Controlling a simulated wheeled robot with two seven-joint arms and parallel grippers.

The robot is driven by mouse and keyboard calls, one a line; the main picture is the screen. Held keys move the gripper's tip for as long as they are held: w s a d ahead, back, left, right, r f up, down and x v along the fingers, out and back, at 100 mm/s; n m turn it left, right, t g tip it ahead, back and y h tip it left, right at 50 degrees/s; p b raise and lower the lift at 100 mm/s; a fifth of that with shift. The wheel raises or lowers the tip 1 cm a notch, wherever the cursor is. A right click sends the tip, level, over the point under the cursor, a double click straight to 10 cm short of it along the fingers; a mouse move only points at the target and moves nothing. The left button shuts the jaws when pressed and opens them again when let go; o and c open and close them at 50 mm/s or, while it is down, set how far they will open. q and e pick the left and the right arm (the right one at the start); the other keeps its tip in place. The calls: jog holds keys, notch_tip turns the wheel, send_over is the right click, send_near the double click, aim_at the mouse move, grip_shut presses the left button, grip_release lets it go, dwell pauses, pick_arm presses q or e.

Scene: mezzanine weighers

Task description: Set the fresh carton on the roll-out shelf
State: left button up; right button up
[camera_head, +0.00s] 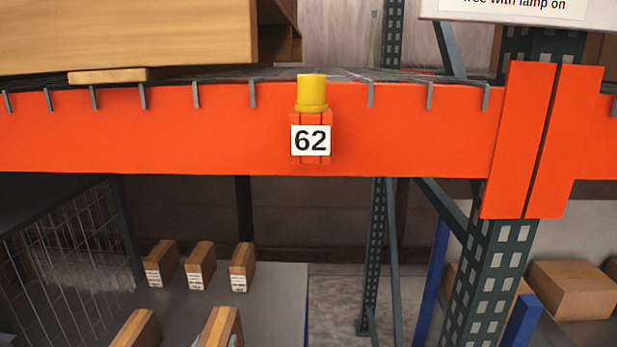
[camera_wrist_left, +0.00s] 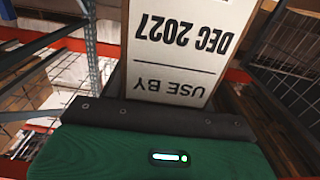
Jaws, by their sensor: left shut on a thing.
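A brown carton (camera_wrist_left: 180,48) fills the top middle of the left wrist view. Its white label reads USE BY DEC 2027, upside down in the picture. My left gripper (camera_wrist_left: 165,113), green with a dark front edge, is shut on this carton. In the head view a grey shelf (camera_head: 275,305) lies below the orange beam. Three small labelled cartons stand in a row at its back: left (camera_head: 160,263), middle (camera_head: 201,265) and right (camera_head: 242,267). Two more carton tops, (camera_head: 137,329) and (camera_head: 220,326), are cut off by the bottom edge; I cannot tell whether one is the held carton.
An orange beam (camera_head: 420,130) with sign 62 (camera_head: 311,141) and a yellow lamp (camera_head: 312,92) crosses above the shelf. Wire mesh (camera_head: 70,250) stands at the left and a green-grey upright (camera_head: 490,275) at the right. The shelf's right part is clear.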

pick_arm(q)
jog(key=s+a+f, duration=0.2)
jog(key=s+f, duration=0.1)
jog(key=s, duration=0.8)
jog(key=shift+s+f, duration=0.15)
jog(key=shift+s, duration=0.05)
